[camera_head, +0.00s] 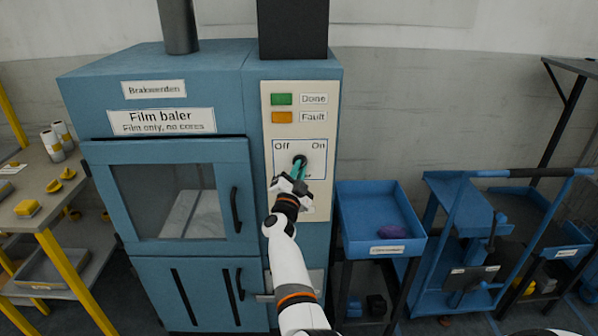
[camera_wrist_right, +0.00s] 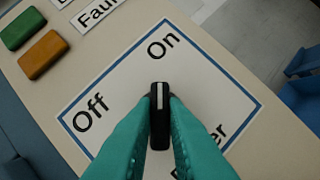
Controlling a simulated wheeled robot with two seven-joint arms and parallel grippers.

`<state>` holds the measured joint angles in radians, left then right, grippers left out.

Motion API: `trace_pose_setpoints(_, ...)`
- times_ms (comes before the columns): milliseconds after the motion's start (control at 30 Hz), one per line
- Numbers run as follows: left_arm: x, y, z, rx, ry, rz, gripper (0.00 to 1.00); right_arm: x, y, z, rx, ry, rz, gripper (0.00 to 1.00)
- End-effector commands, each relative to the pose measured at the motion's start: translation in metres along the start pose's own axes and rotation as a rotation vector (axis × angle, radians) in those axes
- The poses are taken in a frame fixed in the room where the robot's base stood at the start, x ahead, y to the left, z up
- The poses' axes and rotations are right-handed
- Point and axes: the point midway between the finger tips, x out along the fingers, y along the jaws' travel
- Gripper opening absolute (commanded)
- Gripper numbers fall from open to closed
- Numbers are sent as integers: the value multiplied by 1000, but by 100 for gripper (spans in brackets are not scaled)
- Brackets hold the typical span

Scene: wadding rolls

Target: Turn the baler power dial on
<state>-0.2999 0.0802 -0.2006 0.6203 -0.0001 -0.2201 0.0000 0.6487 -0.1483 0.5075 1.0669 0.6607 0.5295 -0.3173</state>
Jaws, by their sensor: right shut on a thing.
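The baler power dial (camera_wrist_right: 159,126) is a black knob with a white pointer line on a white, blue-bordered label. In the right wrist view its pointer line points up, toward the word On and away from the word Off. The dial also shows small in the head view (camera_head: 299,161), on the cream control panel (camera_head: 322,196) of the blue film baler (camera_head: 104,82). My right gripper (camera_wrist_right: 159,103) has its teal fingers shut on the dial, one on each side. The fingers cover part of the word under the dial. My left gripper is out of view.
A green Done light (camera_head: 282,99) and an orange Fault light (camera_head: 282,117) sit above the dial. A blue tray (camera_head: 372,203) with a purple item and a blue cart (camera_head: 449,222) stand right of the baler. A workbench (camera_head: 35,185) stands at left.

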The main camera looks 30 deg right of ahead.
Motion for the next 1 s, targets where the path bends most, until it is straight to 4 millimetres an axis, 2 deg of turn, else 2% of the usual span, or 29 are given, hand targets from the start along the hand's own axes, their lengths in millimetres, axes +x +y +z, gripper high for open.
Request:
trace_pose_setpoints(467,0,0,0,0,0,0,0,-1,-1,-1,16,3,-7,0)
trace_pose_setpoints(500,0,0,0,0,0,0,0,-1,-1,-1,16,3,-7,16)
trace_pose_setpoints(600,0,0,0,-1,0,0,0,0,-1,-1,15,2,-7,32)
trace_pose_setpoints(633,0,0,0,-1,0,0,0,0,0,-1,15,2,-7,35)
trace_pose_setpoints(1000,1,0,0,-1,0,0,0,-1,-1,-1,13,1,-6,35)
